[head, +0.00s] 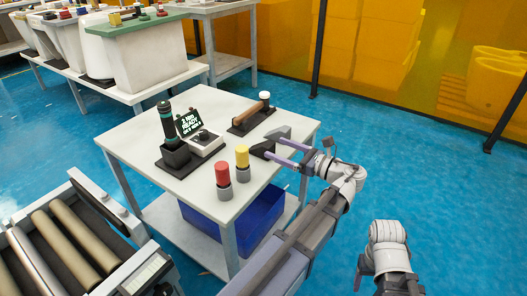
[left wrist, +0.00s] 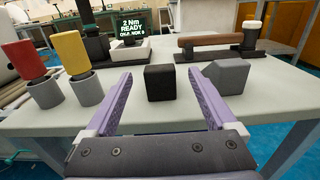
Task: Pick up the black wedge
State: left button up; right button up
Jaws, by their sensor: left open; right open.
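The black wedge (left wrist: 160,83) stands on the table between the open fingers of my left gripper (left wrist: 159,76) in the left wrist view, a little beyond the tips. Its near face looks like a plain dark block, so its slope is hidden there. In the head view the black wedge (head: 261,149) is at the table's right side, partly hidden by my left gripper (head: 273,148). The gripper is open and empty, and I cannot tell whether it touches the wedge. My right gripper (head: 360,271) is open, low at the bottom right, away from the table.
A grey angled block (left wrist: 226,75) stands close to the right finger. Red (head: 223,173) and yellow (head: 242,157) capped items in grey cups are to the left. A brown-handled tool (head: 247,118) lies behind. A screen (head: 188,121) and black torque tool (head: 167,125) stand further left.

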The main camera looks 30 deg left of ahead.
aim_at(272, 148)
pick_arm(q)
jog(key=shift+w+a+f, duration=0.1)
jog(key=shift+w+a, duration=0.05)
jog(key=shift+a, duration=1.35)
jog(key=shift+w+a+f, duration=0.1)
jog(key=shift+a, duration=1.4)
grip_shut()
